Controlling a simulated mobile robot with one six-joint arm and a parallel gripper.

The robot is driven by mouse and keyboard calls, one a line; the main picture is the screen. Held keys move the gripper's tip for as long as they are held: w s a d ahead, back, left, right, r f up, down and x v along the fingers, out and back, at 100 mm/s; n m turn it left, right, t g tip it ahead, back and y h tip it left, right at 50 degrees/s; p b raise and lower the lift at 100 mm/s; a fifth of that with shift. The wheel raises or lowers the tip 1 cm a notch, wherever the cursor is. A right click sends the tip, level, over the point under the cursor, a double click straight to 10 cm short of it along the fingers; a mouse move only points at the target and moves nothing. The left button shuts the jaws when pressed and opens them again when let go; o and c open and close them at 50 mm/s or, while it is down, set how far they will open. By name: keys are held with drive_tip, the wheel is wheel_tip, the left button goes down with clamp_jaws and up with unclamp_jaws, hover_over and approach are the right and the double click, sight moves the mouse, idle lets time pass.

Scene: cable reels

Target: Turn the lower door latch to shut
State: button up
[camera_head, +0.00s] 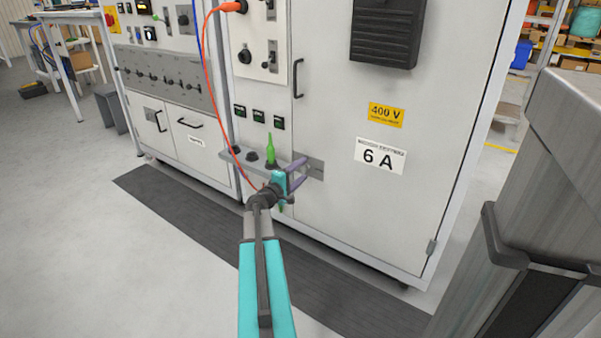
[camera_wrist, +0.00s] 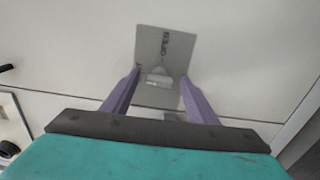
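The lower door latch is a small light-grey handle (camera_wrist: 158,77) on a grey metal plate (camera_wrist: 165,45) on the white cabinet door. The plate is marked OPEN, and a second marking beside it is partly hidden by a finger. In the head view the plate (camera_head: 316,168) shows at the door's left edge, with the handle hidden or too small to tell. My gripper (camera_head: 303,173) is in front of the plate. In the wrist view my gripper (camera_wrist: 160,78) has its two purple fingers apart, one on each side of the handle. I cannot tell whether they touch it.
The cabinet door (camera_head: 390,195) carries a 400 V label (camera_head: 386,115), a 6 A label (camera_head: 380,156) and a black handle (camera_head: 298,78). A green bottle-shaped item (camera_head: 270,150) stands on a ledge left of my gripper. An orange cable (camera_head: 209,100) hangs nearby.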

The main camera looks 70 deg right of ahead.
idle(0.3)
drive_tip(key=p+v, duration=0.2)
drive_tip(key=v, duration=1.2)
drive_tip(key=shift+p, duration=0.35)
drive_tip(key=shift+d, duration=0.1)
